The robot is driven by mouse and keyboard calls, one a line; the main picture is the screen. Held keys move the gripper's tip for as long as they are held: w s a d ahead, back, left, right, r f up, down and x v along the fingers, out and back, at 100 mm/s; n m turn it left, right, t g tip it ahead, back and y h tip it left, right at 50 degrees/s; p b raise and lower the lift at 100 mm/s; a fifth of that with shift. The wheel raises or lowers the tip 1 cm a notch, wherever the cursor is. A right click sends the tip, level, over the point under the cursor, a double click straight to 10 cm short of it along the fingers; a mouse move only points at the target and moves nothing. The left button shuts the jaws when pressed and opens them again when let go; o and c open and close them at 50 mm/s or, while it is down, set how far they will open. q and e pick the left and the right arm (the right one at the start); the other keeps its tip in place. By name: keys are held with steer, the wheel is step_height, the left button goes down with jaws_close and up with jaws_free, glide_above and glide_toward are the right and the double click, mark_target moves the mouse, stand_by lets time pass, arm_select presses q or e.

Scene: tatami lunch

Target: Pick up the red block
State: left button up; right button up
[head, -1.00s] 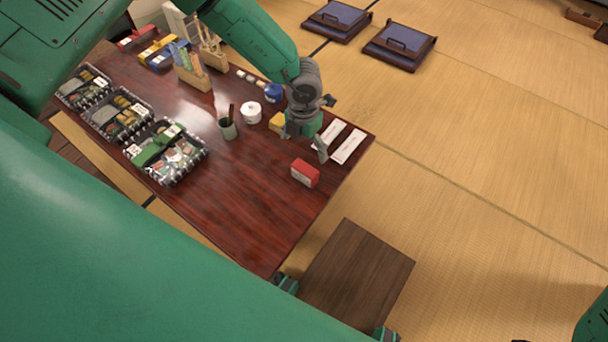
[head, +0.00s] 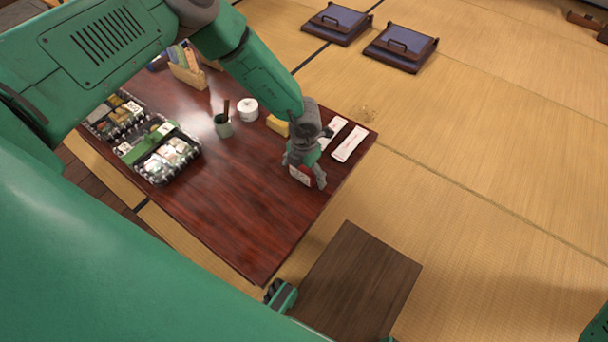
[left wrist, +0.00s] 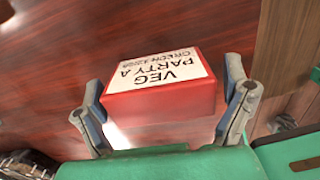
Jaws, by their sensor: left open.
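The red block (left wrist: 175,103) lies on the dark wooden table (head: 236,205) and carries a white label reading "VEG PARTY A". In the left wrist view it sits between the two open fingers of my left gripper (left wrist: 166,115), with a finger on each side. Gaps seem to show beside it, and I cannot tell whether either finger touches it. In the head view my left gripper (head: 305,178) is down over the red block (head: 301,175), which is partly hidden by it.
White paper packets (head: 349,143) and a yellow block (head: 277,125) lie near the gripper. A white round container (head: 247,109), a pen cup (head: 223,127) and lunch boxes (head: 168,160) stand further left. A brown wooden stool or board (head: 358,283) is beyond the near table edge.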

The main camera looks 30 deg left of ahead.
arm_select(q)
steer(key=shift+r, duration=0.1)
steer(key=c, duration=1.2)
